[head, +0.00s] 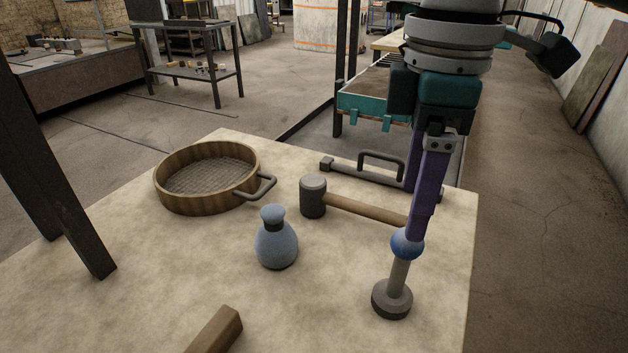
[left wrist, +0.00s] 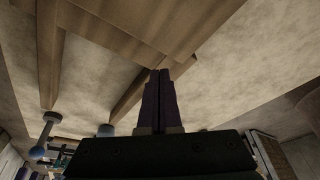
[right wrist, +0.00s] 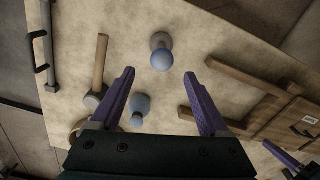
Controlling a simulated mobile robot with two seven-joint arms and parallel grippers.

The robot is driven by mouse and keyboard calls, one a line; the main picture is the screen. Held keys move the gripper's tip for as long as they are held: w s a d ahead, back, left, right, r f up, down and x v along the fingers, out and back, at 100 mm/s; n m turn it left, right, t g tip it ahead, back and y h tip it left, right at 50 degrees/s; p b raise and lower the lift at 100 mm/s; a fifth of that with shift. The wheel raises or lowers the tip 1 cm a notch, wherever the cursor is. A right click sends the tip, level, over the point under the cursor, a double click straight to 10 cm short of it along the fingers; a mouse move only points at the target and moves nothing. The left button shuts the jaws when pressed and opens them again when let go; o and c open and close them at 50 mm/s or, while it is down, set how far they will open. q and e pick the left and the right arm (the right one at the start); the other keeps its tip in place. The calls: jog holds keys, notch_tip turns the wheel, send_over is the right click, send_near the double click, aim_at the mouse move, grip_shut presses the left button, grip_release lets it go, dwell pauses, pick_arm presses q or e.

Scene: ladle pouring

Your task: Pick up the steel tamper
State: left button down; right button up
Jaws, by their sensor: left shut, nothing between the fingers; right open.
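The steel tamper (head: 394,297) stands upright near the right edge of the stone-coloured tabletop, with a round grey base, a thin shaft and a blue ball knob on top. In the right wrist view the tamper (right wrist: 161,55) is seen from above, just ahead of the fingertips and between their lines. My right gripper (head: 411,232) points down at the ball knob, its purple fingers overlapping the knob in the head view. It is open and empty in the right wrist view (right wrist: 159,72). My left gripper (left wrist: 160,74) is shut and empty, near wooden pieces; the tamper (left wrist: 46,133) shows small at left there.
A mallet (head: 314,197) lies just behind the tamper, its handle reaching toward my right gripper. A blue-grey bottle (head: 276,245), a round wooden sieve (head: 200,205) and a metal bar with a handle (head: 345,172) are also on the table. A wooden block (head: 216,331) is at the front.

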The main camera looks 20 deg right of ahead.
send_over(399, 273)
jog(key=f, duration=0.6)
jog(key=shift+w+d+f+b, duration=0.15)
jog(key=shift+w+d+b, duration=0.15)
jog(key=shift+d+b, duration=0.1)
grip_shut()
